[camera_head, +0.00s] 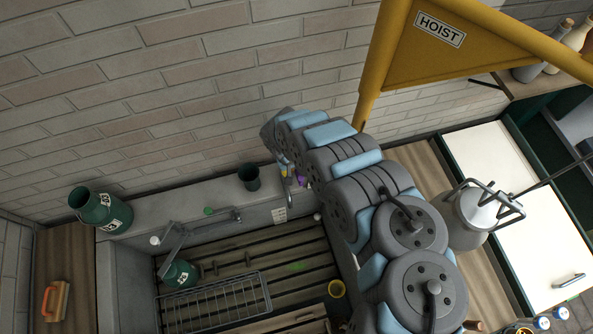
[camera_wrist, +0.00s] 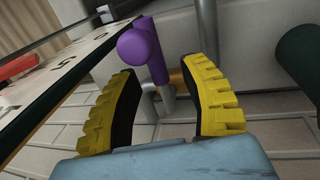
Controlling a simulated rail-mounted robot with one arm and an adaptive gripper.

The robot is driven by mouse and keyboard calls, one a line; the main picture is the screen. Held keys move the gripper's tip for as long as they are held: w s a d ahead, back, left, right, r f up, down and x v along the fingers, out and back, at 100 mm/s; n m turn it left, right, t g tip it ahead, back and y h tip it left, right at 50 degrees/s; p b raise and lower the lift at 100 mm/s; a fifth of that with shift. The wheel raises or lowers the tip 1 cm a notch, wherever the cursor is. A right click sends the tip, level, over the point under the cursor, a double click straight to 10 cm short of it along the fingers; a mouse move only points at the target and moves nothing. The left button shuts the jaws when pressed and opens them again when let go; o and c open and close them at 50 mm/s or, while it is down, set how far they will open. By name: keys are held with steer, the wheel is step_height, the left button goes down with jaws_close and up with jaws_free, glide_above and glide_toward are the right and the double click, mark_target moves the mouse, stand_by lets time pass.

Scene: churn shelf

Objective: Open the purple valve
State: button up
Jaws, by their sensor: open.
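The purple valve (camera_wrist: 146,48) has a round knob and a short lever, and sits on a grey pipe fitting in the wrist view. A small part of the purple valve also shows in the head view (camera_head: 301,181), beside the end of my arm. My gripper (camera_wrist: 165,70) is open, with its two yellow ribbed fingers apart. The purple lever shows between the fingertips, nearer the left finger; I cannot tell whether they touch. In the head view my gripper (camera_head: 285,172) is mostly hidden by my arm.
In the wrist view, a grey pipe (camera_wrist: 207,28) stands by the right finger and a dark green cylinder (camera_wrist: 302,52) is at right. In the head view, a slatted basin (camera_head: 315,255) holds a wire rack (camera_head: 215,300). A yellow hoist (camera_head: 400,45) rises behind my arm.

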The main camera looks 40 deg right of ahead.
steer(key=shift+f, duration=0.1)
jaws_close()
